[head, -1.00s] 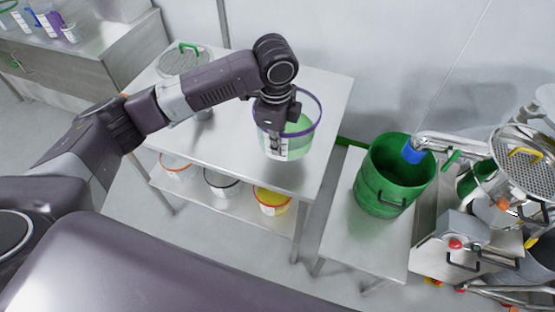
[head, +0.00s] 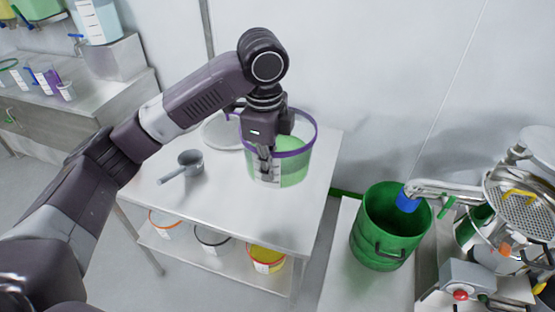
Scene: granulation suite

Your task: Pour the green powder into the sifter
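A clear bucket with a purple rim (head: 296,163) holds green powder (head: 290,145) and stays roughly upright. My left gripper (head: 264,160) is shut on its near left wall at the rim; the finger tips are partly hidden. The bucket appears to be held above the steel table (head: 225,205), though the gap is hard to judge. The sifter (head: 520,206), a metal machine with a round perforated screen, stands at the far right, well away from the bucket. My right gripper is not in view.
A grey scoop (head: 184,166) lies on the table, left of the bucket. A round lid (head: 212,134) is partly hidden behind my gripper. Several buckets stand on the lower shelf. A green drum (head: 388,247) stands between table and sifter, under a blue-ended spout (head: 407,201).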

